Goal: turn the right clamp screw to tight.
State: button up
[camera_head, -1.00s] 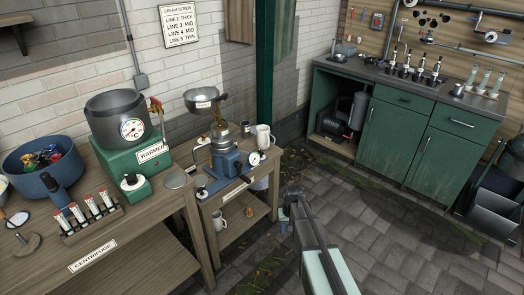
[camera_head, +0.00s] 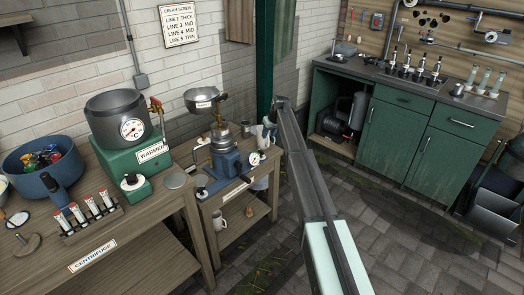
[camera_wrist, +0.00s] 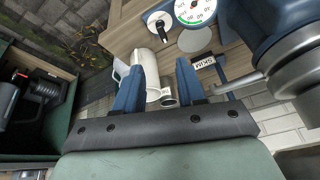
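The cream separator (camera_head: 224,160) stands on the small wooden table, with a blue base, metal body and steel bowl on top. In the wrist view part of its metal and blue body (camera_wrist: 290,50) shows at the right, with a short metal bar (camera_wrist: 238,84) sticking out toward my fingers. I cannot tell for sure whether this bar is the right clamp screw, or how tight it is. My gripper (camera_wrist: 160,64) is open and empty, its two blue fingers apart. In the head view my gripper (camera_head: 270,134) is right of the separator, partly hidden by my arm.
A white jug (camera_wrist: 140,66) lies in line between my fingers. A round gauge (camera_wrist: 193,9), black knob (camera_wrist: 160,26) and SKIM plate (camera_wrist: 204,61) are nearby. The warmer (camera_head: 125,155) stands left. A green cabinet (camera_head: 400,125) stands right. The floor between is clear.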

jog(key=n, duration=0.2)
send_near(261, 151)
jog(key=x, duration=0.8)
jog(key=shift+f, duration=0.1)
dwell(0.4)
grip_shut()
